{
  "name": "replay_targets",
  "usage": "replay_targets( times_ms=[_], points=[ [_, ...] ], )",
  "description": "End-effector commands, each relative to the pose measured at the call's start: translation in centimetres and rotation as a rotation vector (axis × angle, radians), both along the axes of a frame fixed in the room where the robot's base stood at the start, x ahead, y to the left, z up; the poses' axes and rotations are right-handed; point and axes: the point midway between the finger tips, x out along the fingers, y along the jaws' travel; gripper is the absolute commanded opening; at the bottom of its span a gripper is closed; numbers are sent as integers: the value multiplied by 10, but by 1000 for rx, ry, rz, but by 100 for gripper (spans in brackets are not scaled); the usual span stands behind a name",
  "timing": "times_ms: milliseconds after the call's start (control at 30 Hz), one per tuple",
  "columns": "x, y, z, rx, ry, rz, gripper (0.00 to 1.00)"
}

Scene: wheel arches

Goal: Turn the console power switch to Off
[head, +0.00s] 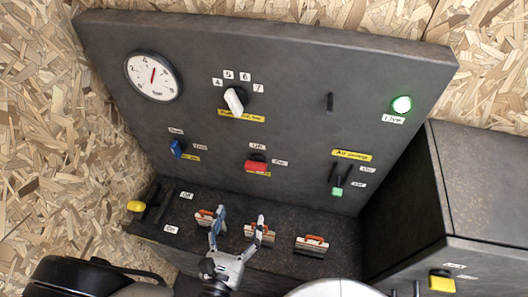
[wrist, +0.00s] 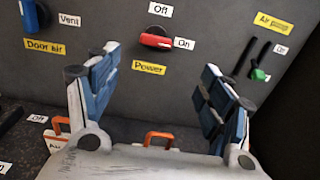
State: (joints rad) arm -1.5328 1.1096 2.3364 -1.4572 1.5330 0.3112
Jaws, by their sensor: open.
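The power switch is a red rotary knob (head: 256,166) on the dark upright panel, above a yellow label. In the wrist view the red knob (wrist: 155,38) has "Off" above it, "On" to its right and "Power" below. Its handle lies roughly level, with its right end towards "On". My gripper (head: 237,222) is open and empty, below and in front of the knob in the head view. In the wrist view the open fingers of my gripper (wrist: 160,78) stand to either side below the knob, apart from it.
A blue knob (head: 177,148) is left of the switch; a green-tipped slider (head: 337,190) is right. A white selector (head: 234,100), gauge (head: 153,76) and lit green lamp (head: 402,104) are higher up. Orange-handled pieces (head: 312,246) and a yellow-ended lever (head: 136,206) are on the lower ledge.

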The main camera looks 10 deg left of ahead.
Motion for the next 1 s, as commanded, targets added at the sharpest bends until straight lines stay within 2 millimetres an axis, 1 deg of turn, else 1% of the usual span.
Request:
replay_targets(
  times_ms=[67, 133, 267, 567, 800, 900, 1000],
  points=[
    [0, 3, -3, -9, -2, 20, 73],
    [4, 3, -3, -10, -2, 22, 73],
    [21, -1, -3, -9, -1, 15, 73],
    [78, -10, -4, -8, -1, 12, 73],
    [126, -17, -3, -6, -1, 11, 73],
    [144, -20, -3, -7, -2, 12, 73],
    [157, -20, -3, -7, -1, 15, 73]
  ],
)
